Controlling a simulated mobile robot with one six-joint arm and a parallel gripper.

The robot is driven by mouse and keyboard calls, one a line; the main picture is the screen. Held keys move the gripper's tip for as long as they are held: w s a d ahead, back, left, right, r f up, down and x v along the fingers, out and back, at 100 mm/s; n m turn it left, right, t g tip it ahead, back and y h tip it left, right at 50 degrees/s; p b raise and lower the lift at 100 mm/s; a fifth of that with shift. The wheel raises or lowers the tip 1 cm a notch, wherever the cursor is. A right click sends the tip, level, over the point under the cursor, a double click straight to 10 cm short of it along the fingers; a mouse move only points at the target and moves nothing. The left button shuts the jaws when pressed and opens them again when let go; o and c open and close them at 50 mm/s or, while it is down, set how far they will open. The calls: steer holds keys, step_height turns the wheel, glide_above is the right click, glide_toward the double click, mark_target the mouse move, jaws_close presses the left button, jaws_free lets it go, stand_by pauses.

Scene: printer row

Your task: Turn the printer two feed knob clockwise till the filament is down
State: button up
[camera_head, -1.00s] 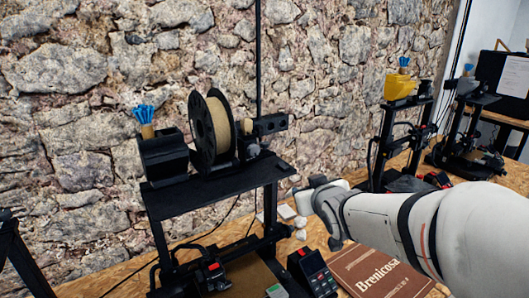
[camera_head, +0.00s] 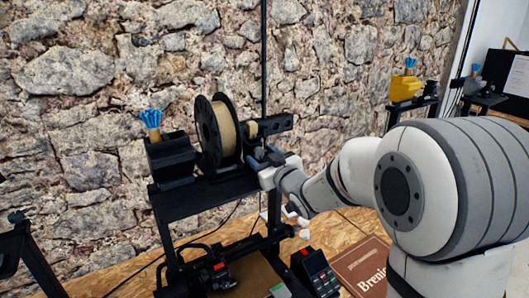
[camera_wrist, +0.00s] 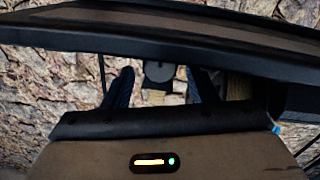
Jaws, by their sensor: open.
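The near printer (camera_head: 205,195) has a black top shelf carrying a black spool of tan filament (camera_head: 228,130). A black feed unit (camera_head: 272,123) sticks out beside the spool. My gripper (camera_head: 262,156) is at the shelf's right end, just below the feed unit, and hides the place where a small grey knob showed earlier. In the wrist view my gripper (camera_wrist: 164,74) is open, with a dark blue finger on each side. A grey knob-like part (camera_wrist: 158,71) lies between the fingers in the picture; contact cannot be told. The filament's end is not visible.
A black holder (camera_head: 170,160) with blue-topped tools stands left of the spool. A brown book (camera_head: 358,268) and a control box (camera_head: 315,272) lie on the wooden bench. More printers stand at right, one with a yellow bin (camera_head: 405,88). A stone wall is close behind.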

steer(key=shift+w+a, duration=0.25)
steer(key=shift+w, duration=0.15)
steer(key=c, duration=1)
steer(key=shift+o, duration=0.2)
steer(key=shift+f+m+b, duration=0.1)
steer(key=shift+m+b, duration=0.4)
steer(key=shift+m, duration=0.4)
steer(key=m, duration=0.2)
steer(key=shift+m, duration=0.4)
steer(key=o, duration=1)
steer(key=shift+c, duration=0.2)
steer(key=shift+d, duration=0.1)
